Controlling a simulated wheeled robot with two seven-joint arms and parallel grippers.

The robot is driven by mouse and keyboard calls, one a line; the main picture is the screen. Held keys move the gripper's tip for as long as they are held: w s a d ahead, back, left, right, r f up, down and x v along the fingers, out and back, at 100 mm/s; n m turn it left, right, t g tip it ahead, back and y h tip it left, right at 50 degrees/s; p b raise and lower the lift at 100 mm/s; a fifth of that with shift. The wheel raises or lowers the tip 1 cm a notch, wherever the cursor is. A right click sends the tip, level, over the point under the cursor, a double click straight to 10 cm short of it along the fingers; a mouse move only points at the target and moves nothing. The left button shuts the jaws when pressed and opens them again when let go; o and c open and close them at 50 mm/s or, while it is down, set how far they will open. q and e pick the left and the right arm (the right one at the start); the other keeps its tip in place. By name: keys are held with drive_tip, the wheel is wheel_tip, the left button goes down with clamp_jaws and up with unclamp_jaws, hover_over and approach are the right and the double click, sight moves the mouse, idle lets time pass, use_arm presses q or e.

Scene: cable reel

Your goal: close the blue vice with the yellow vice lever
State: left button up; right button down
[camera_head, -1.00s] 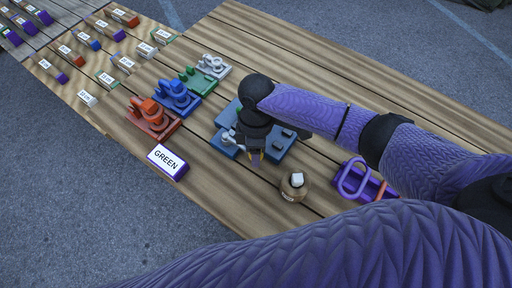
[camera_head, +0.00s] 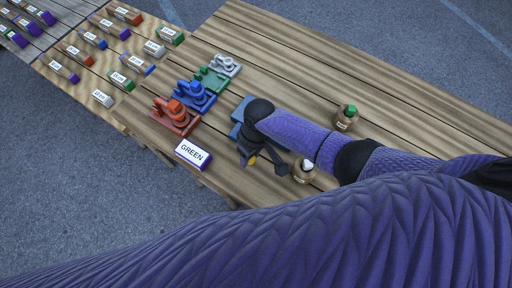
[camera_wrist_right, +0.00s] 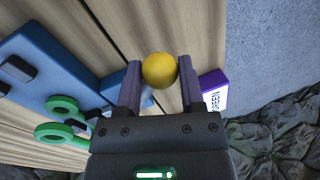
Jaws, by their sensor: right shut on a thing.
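The blue vice (camera_head: 236,131) is on the wooden table, mostly hidden behind my right arm in the head view. In the right wrist view its blue body (camera_wrist_right: 50,65) fills the left side, with dark blocks on top. The round yellow end of the vice lever (camera_wrist_right: 160,70) sits between the fingertips of my right gripper (camera_wrist_right: 158,84). The gripper is shut on it, beside the vice. In the head view the right gripper (camera_head: 262,160) is at the vice's near side, with a little yellow showing. The left gripper is out of view.
Red (camera_head: 175,116), blue (camera_head: 195,95), green (camera_head: 212,80) and white (camera_head: 224,66) devices stand in a row left of the vice. A "GREEN" sign (camera_head: 193,154) is at the near edge. Bottles (camera_head: 304,170) and (camera_head: 346,117) stand to the right. Green rings (camera_wrist_right: 62,106) lie by the vice.

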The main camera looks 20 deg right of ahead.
drive_tip(key=shift+w+a+r+m+p, duration=0.15)
drive_tip(key=shift+a+m+p, duration=0.25)
drive_tip(key=shift+a+m, duration=0.45)
drive_tip(key=a+m, duration=0.1)
drive_tip(key=m, duration=0.1)
drive_tip(key=w+a+m+t, duration=0.1)
drive_tip(key=shift+a+m+p, duration=0.25)
drive_tip(key=shift+m+p, duration=0.1)
drive_tip(key=shift+w+a+m, duration=0.55)
drive_tip(key=shift+a+m, duration=0.15)
drive_tip(key=shift+m, duration=0.5)
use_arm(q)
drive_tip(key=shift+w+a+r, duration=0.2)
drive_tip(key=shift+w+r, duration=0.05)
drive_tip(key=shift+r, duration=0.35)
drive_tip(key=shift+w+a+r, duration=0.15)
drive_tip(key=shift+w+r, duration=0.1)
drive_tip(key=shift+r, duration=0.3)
use_arm(e)
drive_tip(key=shift+w+a+m+t, duration=0.25)
drive_tip(key=shift+w+a+m, duration=0.15)
drive_tip(key=shift+m, duration=0.3)
drive_tip(key=shift+w+a+m+t, duration=0.25)
drive_tip(key=shift+w+m, duration=0.2)
drive_tip(key=shift+m, duration=0.25)
drive_tip(key=shift+c, duration=1.2)
unclamp_jaws()
drive_tip(key=shift+w, duration=0.1)
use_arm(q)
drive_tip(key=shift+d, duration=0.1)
